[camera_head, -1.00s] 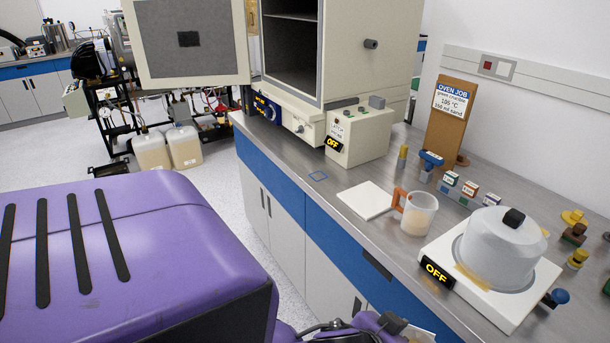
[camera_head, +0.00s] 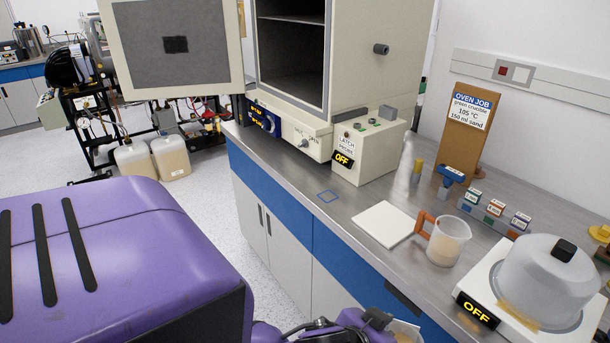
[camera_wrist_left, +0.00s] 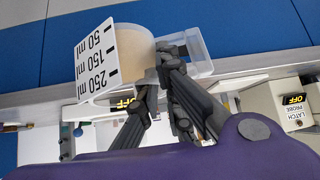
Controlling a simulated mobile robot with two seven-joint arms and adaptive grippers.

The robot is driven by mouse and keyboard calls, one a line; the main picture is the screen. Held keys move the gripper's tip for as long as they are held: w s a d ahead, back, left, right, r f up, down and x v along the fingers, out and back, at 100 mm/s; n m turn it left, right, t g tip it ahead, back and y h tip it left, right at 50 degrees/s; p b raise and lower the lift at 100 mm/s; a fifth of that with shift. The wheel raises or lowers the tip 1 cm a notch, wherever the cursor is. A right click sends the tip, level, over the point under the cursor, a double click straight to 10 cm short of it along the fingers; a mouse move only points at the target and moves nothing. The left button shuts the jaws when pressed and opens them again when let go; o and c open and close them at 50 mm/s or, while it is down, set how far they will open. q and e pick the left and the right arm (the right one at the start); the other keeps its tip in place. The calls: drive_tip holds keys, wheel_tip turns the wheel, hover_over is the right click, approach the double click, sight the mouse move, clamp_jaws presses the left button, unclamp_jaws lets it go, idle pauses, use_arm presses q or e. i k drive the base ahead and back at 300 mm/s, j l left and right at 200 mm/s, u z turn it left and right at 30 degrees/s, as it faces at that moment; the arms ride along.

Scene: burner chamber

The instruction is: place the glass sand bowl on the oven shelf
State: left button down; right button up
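The glass sand bowl (camera_wrist_left: 130,55) appears to be the clear vessel in the left wrist view, marked 50, 150 and 250 ml, with pale sand inside and a clear loop handle. My left gripper (camera_wrist_left: 160,68) is closed at its handle side; the exact contact is partly hidden by the fingers. In the head view, only a sliver of the vessel (camera_head: 404,331) shows beside my left gripper (camera_head: 378,321) at the bottom edge, before the bench front. The oven (camera_head: 372,72) stands open, with a shelf (camera_head: 292,19) across its dark chamber. My right gripper is out of view.
The oven door (camera_head: 176,75) is swung out to the left. A latch probe box (camera_head: 366,150) reads OFF. A white tile (camera_head: 384,224), an orange-handled beaker with sand (camera_head: 446,243) and a hot plate (camera_head: 487,287) stand on the bench.

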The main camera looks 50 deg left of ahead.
sight(310, 90)
drive_tip(key=i+j, duration=0.1)
drive_tip(key=j, duration=1.25)
